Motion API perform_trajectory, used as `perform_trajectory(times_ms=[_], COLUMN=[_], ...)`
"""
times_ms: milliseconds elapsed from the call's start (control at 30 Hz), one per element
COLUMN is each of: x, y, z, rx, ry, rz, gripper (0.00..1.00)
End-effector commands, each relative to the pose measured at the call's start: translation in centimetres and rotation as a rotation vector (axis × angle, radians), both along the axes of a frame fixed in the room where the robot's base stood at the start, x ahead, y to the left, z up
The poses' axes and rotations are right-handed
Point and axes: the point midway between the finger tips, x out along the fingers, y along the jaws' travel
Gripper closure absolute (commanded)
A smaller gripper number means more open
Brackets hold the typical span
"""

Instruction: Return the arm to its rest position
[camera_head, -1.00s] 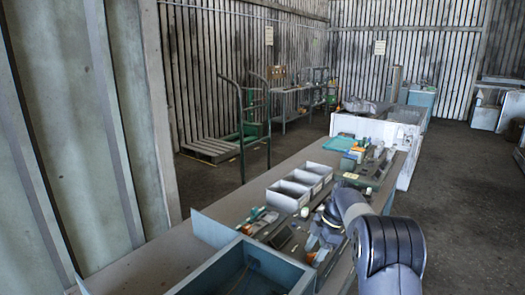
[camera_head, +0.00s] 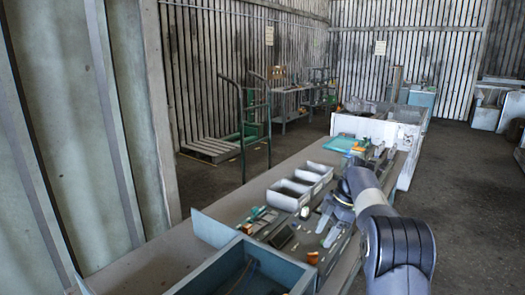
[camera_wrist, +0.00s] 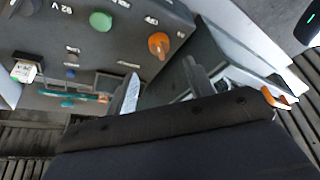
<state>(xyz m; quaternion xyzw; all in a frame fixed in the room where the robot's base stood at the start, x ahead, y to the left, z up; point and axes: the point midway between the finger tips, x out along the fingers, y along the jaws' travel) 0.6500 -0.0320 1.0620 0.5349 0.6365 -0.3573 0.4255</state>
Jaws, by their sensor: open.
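My arm reaches over the right edge of the long workbench (camera_head: 180,245) in the head view. My gripper (camera_head: 328,232) points down above small parts on the bench, partly hidden by its own wrist. In the wrist view the two fingers of my gripper (camera_wrist: 160,70) are spread apart. I see nothing held between them. A grey labelled panel (camera_wrist: 105,65) with a green knob (camera_wrist: 100,21) and an orange knob (camera_wrist: 158,45) lies beyond the fingers in the wrist view.
A blue-grey open bin (camera_head: 215,272) stands at the near end of the bench. White open trays (camera_head: 289,203) and a teal tray (camera_head: 340,144) sit further along. A green hand cart (camera_head: 243,125) stands behind. The floor to the right (camera_head: 465,190) is clear.

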Motion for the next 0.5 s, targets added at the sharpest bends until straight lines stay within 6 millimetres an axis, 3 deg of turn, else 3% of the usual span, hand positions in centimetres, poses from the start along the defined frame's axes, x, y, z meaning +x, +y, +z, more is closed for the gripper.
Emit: perform_trajectory(times_ms=[233,500], x=[0.3,-0.2], y=[-1.5,0.5], z=[3.7,-1.2], rx=[-0.001,0.001], ry=[-0.001,0.004], rz=[-0.001,0.001], gripper=[0.49,0.49])
